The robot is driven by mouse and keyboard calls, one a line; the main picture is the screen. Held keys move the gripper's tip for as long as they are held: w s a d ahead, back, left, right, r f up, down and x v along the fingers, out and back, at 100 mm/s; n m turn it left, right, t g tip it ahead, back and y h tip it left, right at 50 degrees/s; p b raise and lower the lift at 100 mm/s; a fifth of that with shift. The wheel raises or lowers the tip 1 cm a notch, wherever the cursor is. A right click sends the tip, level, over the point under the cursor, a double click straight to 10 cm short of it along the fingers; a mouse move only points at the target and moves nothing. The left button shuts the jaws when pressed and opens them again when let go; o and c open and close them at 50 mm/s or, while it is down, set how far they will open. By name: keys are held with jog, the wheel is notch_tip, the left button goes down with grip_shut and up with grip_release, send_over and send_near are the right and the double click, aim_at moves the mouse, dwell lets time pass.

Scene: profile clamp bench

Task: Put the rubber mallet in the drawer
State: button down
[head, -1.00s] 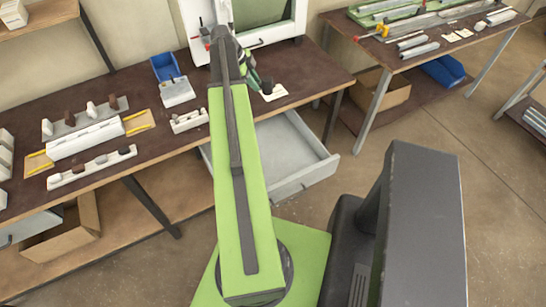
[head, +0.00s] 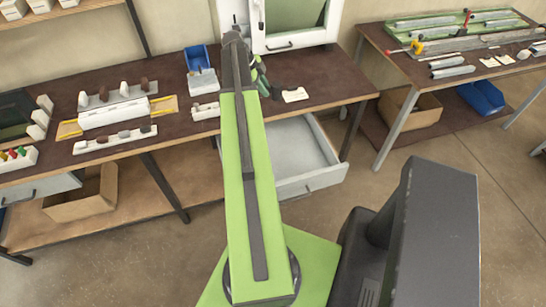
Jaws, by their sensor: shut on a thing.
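My gripper (head: 262,82) is at the far end of my green arm, over the workbench near its front edge and above the back of the drawer. It is small and partly hidden by my arm. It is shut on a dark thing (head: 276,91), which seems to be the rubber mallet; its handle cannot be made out. The drawer (head: 311,182) hangs under the bench and is pulled open. The part of its grey inside that shows is empty; my arm hides its left side.
A white card (head: 295,95) lies on the bench right of my gripper. A blue bin (head: 197,57) and a white-framed cabinet (head: 292,42) stand behind. A white block fixture (head: 114,114) lies left. A second bench (head: 440,85) stands at right. Floor right of the drawer is clear.

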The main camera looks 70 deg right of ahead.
jog(key=shift+s+d+f, duration=0.1)
jog(key=shift+s+d, duration=0.3)
jog(key=s+a+f+m+y+b, duration=0.1)
jog(key=s+a+f+m+b, duration=0.3)
jog(key=s+a+f+b, duration=0.8)
jog(key=b, duration=1.1)
send_near(286, 159)
jog(key=shift+g, duration=0.3)
jog(key=x, duration=0.4)
jog(key=shift+w+d+f, duration=0.15)
jog(key=shift+d+f, duration=0.05)
jog(key=shift+f, duration=0.25)
jog(key=c, duration=1.3)
grip_release()
jog(key=shift+r, duration=0.1)
